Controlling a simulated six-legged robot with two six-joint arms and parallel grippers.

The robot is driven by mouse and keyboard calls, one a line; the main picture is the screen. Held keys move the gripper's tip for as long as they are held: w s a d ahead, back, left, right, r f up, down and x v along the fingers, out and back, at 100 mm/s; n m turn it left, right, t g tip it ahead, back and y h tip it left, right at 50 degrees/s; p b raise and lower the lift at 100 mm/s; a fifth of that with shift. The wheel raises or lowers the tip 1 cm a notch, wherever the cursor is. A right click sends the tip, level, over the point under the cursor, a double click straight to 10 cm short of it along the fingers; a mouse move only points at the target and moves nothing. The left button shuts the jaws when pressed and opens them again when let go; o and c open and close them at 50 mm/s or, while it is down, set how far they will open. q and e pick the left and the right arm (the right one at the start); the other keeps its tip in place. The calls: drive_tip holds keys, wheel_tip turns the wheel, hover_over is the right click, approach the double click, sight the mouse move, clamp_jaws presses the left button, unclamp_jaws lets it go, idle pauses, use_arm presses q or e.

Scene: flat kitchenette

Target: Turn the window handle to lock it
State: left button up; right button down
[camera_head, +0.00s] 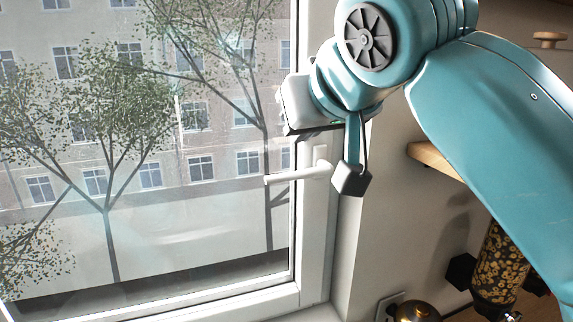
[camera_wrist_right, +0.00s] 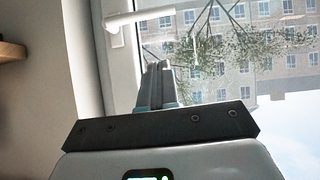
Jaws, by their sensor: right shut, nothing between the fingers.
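The white window handle (camera_head: 300,174) sits on the right frame of the window (camera_head: 315,240). It lies roughly level, its lever pointing left from its base in the head view. In the right wrist view the handle (camera_wrist_right: 132,18) shows at the top, apart from the fingers. My right gripper (camera_head: 300,103) is just above the handle in the head view, at the window frame. Its fingers are mostly hidden there by its own body. In the right wrist view the right gripper (camera_wrist_right: 159,70) is shut and empty. My left gripper is not in view.
A wooden shelf (camera_head: 432,160) juts from the wall right of the window. Below it stand a patterned jar (camera_head: 499,262) and a dark, brass-coloured rounded object (camera_head: 416,312). A wall socket (camera_head: 390,306) is beside them. The space before the glass is clear.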

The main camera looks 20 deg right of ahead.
drive_tip(key=w+f, duration=0.7)
drive_tip(key=f, duration=0.1)
drive_tip(key=shift+b, duration=0.4)
drive_tip(key=shift+d+f, duration=0.1)
drive_tip(key=shift+f, duration=0.25)
